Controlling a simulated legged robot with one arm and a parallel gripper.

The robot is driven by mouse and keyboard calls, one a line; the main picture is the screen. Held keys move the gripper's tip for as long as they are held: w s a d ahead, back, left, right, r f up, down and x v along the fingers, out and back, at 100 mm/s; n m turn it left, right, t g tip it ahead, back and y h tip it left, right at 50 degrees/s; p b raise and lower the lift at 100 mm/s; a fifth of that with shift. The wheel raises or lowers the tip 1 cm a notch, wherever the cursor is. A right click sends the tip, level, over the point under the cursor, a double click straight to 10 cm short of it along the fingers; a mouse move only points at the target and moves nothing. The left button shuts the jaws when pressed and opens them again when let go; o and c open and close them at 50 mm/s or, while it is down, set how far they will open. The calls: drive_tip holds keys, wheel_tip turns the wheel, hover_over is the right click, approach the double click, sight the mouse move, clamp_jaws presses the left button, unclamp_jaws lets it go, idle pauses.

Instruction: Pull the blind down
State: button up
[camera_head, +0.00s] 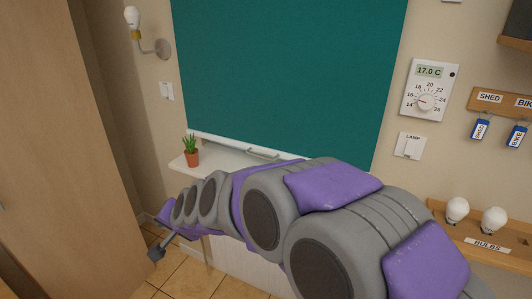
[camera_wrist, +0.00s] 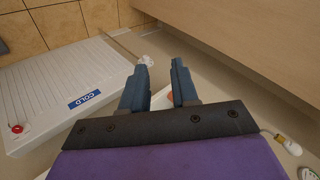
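The teal blind (camera_head: 290,70) hangs flat over the window in the head view. Its white lower edge (camera_head: 222,141) is close above the pale sill (camera_head: 185,163); my arm hides part of it at the right. A small grey bar (camera_head: 262,154) shows by that edge; I cannot tell whether it is a pull. My gripper (camera_head: 156,254) is low at the left in the head view, below sill level and apart from the blind. In the wrist view, my gripper (camera_wrist: 162,66) has its two dark blue fingers apart, with nothing held. The blind is not recognisable there.
A potted plant (camera_head: 191,152) stands on the sill's left end. A tall wooden cabinet (camera_head: 60,150) is at left, and a wall lamp (camera_head: 147,38) sticks out. A white radiator (camera_wrist: 60,88) labelled COLD is in the wrist view. A thermostat (camera_head: 430,90) and bulb shelf (camera_head: 478,240) are at right.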

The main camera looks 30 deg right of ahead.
drive_tip(key=w+d+r+m+t+h, duration=0.25)
drive_tip(key=w+d+m, duration=0.2)
drive_tip(key=w, duration=0.55)
drive_tip(key=m+g+h+p, duration=0.2)
drive_tip(key=m+h+p, duration=0.2)
drive_tip(key=m+h, duration=1.1)
approach(263, 157)
drive_tip(key=shift+m+t+y, duration=0.25)
drive_tip(key=shift+m+y, duration=0.3)
drive_tip(key=shift+y, duration=0.1)
drive_tip(key=x, duration=0.3)
drive_tip(key=b+x, duration=0.1)
drive_tip(key=x, duration=0.2)
drive_tip(key=b+x, duration=0.1)
drive_tip(key=x, duration=0.2)
drive_tip(key=shift+s+d, duration=0.1)
drive_tip(key=shift+d, duration=0.4)
drive_tip(key=shift+w+d, duration=0.2)
drive_tip(key=shift+w, duration=0.2)
drive_tip(key=shift+d, duration=0.1)
clamp_jaws()
drive_tip(key=shift+f, duration=0.1)
